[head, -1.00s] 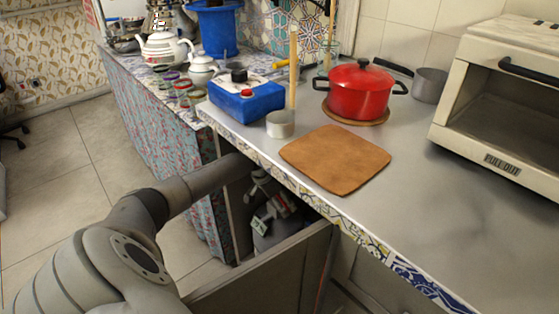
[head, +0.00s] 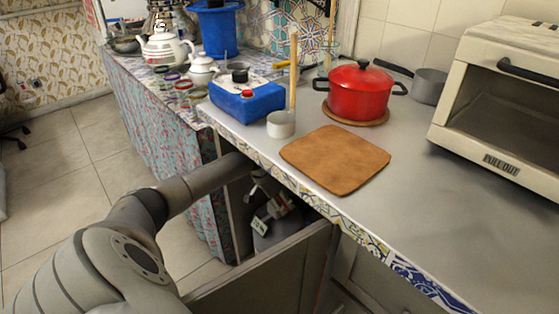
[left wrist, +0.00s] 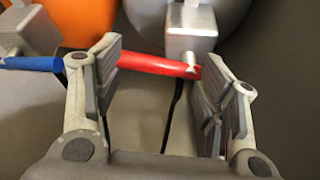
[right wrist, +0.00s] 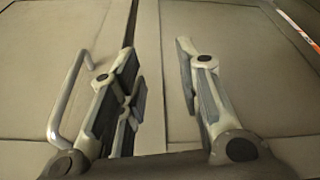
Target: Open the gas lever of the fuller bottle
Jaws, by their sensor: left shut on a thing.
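In the left wrist view a red lever (left wrist: 150,64) runs crosswise from a metal valve block (left wrist: 190,45) on a grey bottle (left wrist: 235,18). My left gripper (left wrist: 157,78) has its fingers at the two ends of this lever and is shut on it. A blue lever (left wrist: 30,63) on another metal valve (left wrist: 28,28) lies left, near an orange bottle (left wrist: 82,18). In the head view my left gripper (head: 277,206) is inside the cabinet, above a grey bottle (head: 275,236). Fill levels cannot be told. My right gripper (right wrist: 165,75) is open and empty.
The countertop (head: 430,205) overhangs the bottle space, and an open cabinet door (head: 265,275) stands in front. In the right wrist view, a door handle (right wrist: 65,105) is near my right gripper.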

